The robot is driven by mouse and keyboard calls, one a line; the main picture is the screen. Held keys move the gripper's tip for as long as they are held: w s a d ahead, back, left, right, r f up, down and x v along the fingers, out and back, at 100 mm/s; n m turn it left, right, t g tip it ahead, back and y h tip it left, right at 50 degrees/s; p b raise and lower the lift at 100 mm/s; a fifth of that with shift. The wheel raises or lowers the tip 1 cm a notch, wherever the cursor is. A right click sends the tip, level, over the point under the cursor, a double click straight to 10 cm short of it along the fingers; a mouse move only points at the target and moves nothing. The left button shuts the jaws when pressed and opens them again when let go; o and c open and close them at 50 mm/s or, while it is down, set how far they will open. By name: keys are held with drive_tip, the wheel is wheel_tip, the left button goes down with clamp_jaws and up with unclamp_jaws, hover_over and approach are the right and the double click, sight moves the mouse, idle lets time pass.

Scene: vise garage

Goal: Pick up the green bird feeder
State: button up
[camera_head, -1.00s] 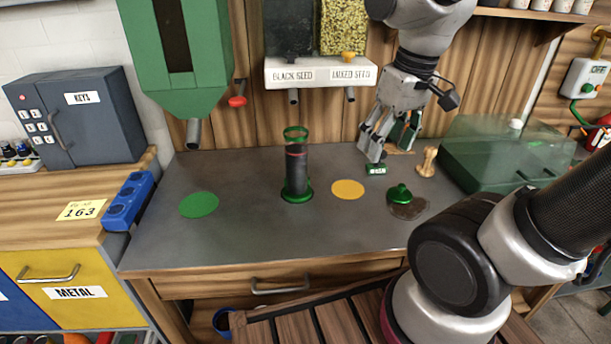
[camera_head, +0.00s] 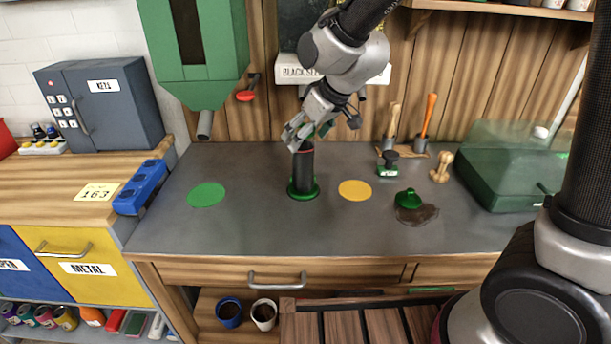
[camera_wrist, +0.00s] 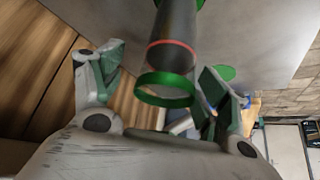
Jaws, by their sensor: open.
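The green bird feeder (camera_head: 303,172) stands upright on the grey worktop. It has a dark tube, a red ring near the top and a green base. In the head view my gripper (camera_head: 303,137) is over its top and hides its green top hoop. In the wrist view the feeder (camera_wrist: 172,45) comes down between the two spread fingers, with the green hoop nearest the camera. My gripper (camera_wrist: 165,85) is open, with green pads on both sides of the tube and gaps visible. A green lid (camera_head: 409,198) lies on a dark patch to the right.
A green disc (camera_head: 207,195) and a yellow disc (camera_head: 355,190) flank the feeder. A green hopper (camera_head: 205,60) hangs at back left, with a seed dispenser (camera_head: 375,76) behind my gripper. The front worktop is clear.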

sight(303, 162)
drive_tip(key=x, duration=0.4)
drive_tip(key=shift+s+a+f, duration=0.15)
drive_tip(key=shift+a+f, duration=0.15)
drive_tip(key=shift+f, duration=0.15)
drive_tip(key=shift+c, duration=0.2)
clamp_jaws()
